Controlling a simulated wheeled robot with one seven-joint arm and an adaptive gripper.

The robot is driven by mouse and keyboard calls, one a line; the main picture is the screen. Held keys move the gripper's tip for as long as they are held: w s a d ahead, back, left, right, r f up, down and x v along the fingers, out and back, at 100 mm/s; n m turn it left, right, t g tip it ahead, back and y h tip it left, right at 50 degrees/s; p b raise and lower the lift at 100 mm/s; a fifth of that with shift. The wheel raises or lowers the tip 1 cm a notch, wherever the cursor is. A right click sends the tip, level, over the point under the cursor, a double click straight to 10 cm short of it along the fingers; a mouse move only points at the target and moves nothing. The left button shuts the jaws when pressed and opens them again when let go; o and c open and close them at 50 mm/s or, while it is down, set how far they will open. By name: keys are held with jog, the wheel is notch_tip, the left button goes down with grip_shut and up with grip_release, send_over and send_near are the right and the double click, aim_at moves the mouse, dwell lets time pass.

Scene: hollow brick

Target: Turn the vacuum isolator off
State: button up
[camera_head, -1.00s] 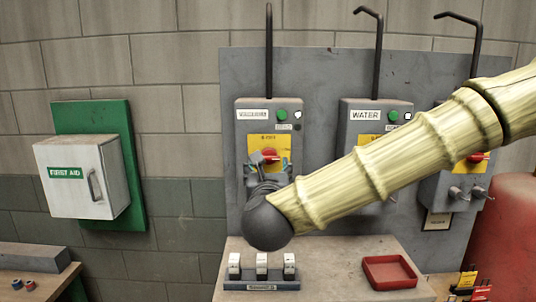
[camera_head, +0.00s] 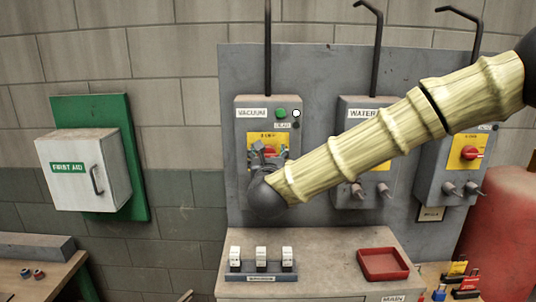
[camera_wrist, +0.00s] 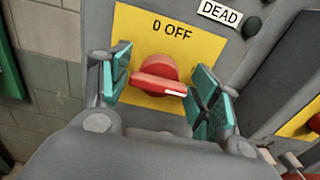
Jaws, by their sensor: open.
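The vacuum isolator is a grey wall box (camera_head: 243,130) labelled VACUUM, with a yellow plate (camera_head: 252,139) and a red rotary knob (camera_head: 270,151). In the wrist view the knob (camera_wrist: 160,77) sits on the yellow plate (camera_wrist: 195,45) marked "0 OFF". Its bar lies nearly across the picture, with a white mark at its right end. My gripper (camera_wrist: 165,90) is open, its teal-padded fingers on either side of the knob. I cannot tell whether either finger touches it. In the head view my gripper (camera_head: 269,160) partly covers the box's lower half.
A WATER box (camera_head: 350,132) and a third similar box (camera_head: 436,165) stand to the right, partly behind my arm. A bench (camera_head: 330,240) below holds a red tray (camera_head: 383,264) and several white-topped blocks (camera_head: 261,257). A first aid cabinet (camera_head: 80,175) hangs left.

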jog(key=c, duration=0.7)
jog(key=shift+c, duration=0.2)
jog(key=shift+f+b, duration=0.15)
jog(key=shift+b, duration=0.35)
jog(key=n+b, duration=0.2)
jog(key=shift+f+b, duration=0.15)
jog(key=shift+b, duration=0.2)
jog(key=n+b, duration=0.4)
jog(key=b, duration=0.1)
jog(key=shift+a+n, duration=0.1)
jog(key=shift+n, duration=0.2)
jog(key=n+b, duration=0.3)
jog(key=n, duration=0.2)
jog(key=shift+a+n, duration=0.15)
jog(key=shift+n, duration=0.15)
jog(key=n+b, duration=0.1)
jog(key=n, duration=0.4)
jog(key=shift+n+b, duration=0.3)
